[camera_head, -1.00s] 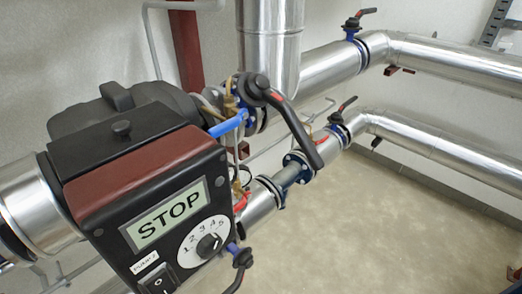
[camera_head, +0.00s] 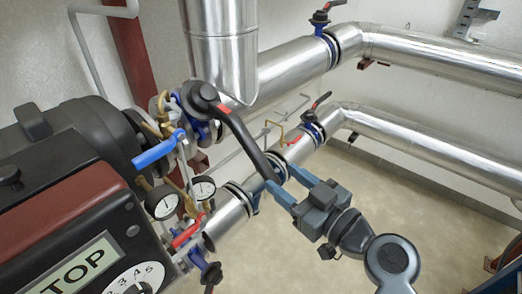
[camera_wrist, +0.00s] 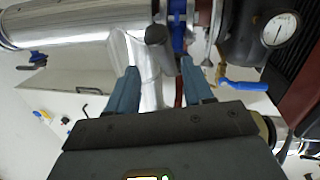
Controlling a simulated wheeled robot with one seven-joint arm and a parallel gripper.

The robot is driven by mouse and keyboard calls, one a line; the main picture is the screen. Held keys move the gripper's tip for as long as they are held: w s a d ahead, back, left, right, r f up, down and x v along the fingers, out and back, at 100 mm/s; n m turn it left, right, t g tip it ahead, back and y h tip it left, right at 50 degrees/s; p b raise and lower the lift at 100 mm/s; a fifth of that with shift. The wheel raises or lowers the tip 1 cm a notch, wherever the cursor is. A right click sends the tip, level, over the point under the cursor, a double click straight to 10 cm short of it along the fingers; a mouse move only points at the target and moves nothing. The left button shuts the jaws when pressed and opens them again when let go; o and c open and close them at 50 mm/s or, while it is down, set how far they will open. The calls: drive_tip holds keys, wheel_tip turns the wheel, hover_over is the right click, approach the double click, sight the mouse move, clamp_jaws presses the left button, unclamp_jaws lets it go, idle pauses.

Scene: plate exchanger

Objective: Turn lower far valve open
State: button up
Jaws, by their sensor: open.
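The lower far valve (camera_head: 312,132) is a blue body on the far part of the lower silver pipe. Its black lever with a red mark (camera_head: 320,101) tilts up to the right. My gripper (camera_head: 281,176) is open, its two blue fingers apart, in front of and nearer than that valve in the head view. The end of the near upper valve's long black lever (camera_head: 240,134) shows close to the fingertips. In the wrist view my open fingers (camera_wrist: 159,76) point towards a silver pipe and a dark rounded end (camera_wrist: 157,35); the lower far valve cannot be made out there.
The upper far valve (camera_head: 322,32) stands on the upper pipe (camera_head: 285,75). Gauges (camera_head: 163,202), a blue lever (camera_head: 158,151) and a red lever (camera_head: 188,231) crowd the left. Floor (camera_head: 420,210) is open at the right.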

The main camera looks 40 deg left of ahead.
sight(259, 154)
drive_tip(key=a+r, duration=0.1)
drive_tip(key=a+r+n+g, duration=0.1)
drive_tip(key=a, duration=0.1)
drive_tip(key=shift+r+y, duration=0.2)
drive_tip(key=shift+y, duration=0.1)
drive_tip(key=p+x, duration=0.1)
drive_tip(key=x, duration=0.4)
drive_tip(key=shift+w+a, duration=0.15)
drive_tip(key=shift+a, duration=0.2)
drive_tip(key=shift+w+a+f+p, duration=0.15)
drive_tip(key=shift+a+p, duration=0.15)
drive_tip(key=shift+a, duration=0.2)
clamp_jaws()
